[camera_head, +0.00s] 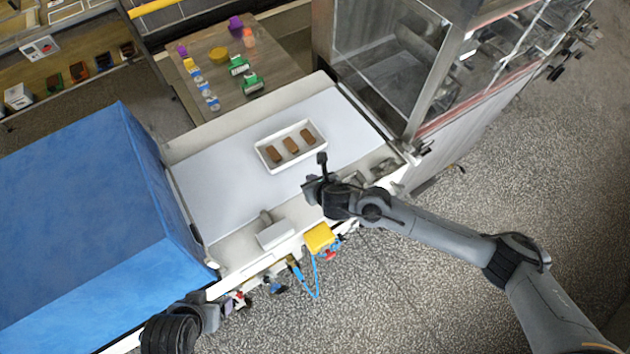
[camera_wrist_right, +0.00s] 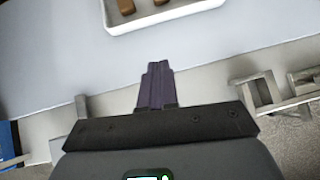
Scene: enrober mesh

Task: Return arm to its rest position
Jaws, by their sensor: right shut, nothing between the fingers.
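My right arm reaches in from the lower right in the head view. Its gripper (camera_head: 312,190) is over the near edge of the white work surface (camera_head: 215,190), in front of a white tray. In the right wrist view the dark purple fingers (camera_wrist_right: 156,86) are together and empty, pointing towards the tray. The white tray (camera_head: 262,155) holds three brown bars (camera_head: 291,145) and stands apart from the gripper; its near rim shows in the right wrist view (camera_wrist_right: 165,15). Part of my left arm shows at the bottom left of the head view, but its fingers cannot be made out.
A large blue box-shaped cover (camera_head: 80,220) stands left of the surface. A glass-walled machine (camera_head: 395,60) stands at the back right. A yellow box (camera_head: 319,238) and a white block (camera_head: 275,235) are at the near edge. A wooden table (camera_head: 215,115) with small items is behind.

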